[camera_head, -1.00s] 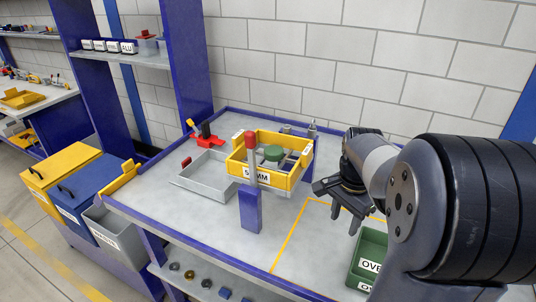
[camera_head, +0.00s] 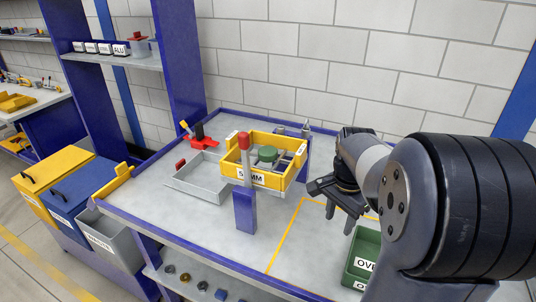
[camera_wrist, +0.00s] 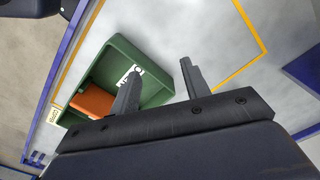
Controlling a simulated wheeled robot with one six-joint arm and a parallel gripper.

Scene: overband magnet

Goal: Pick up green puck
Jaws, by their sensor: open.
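The green puck (camera_head: 267,154) shows in the head view inside the raised yellow frame labelled MM (camera_head: 262,178), among grey bars. My gripper (camera_head: 345,215) is to the right of the yellow frame, pointing down over the table, apart from the puck. In the wrist view its two fingers (camera_wrist: 158,85) stand apart with nothing between them. The puck does not show in the wrist view.
A green bin (camera_head: 364,255), also in the wrist view (camera_wrist: 150,62), holds an orange block (camera_wrist: 94,101). A grey tray (camera_head: 200,178) lies left of the yellow frame. A red-topped post (camera_head: 244,205) stands in front of it. The yellow-lined area is mostly clear.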

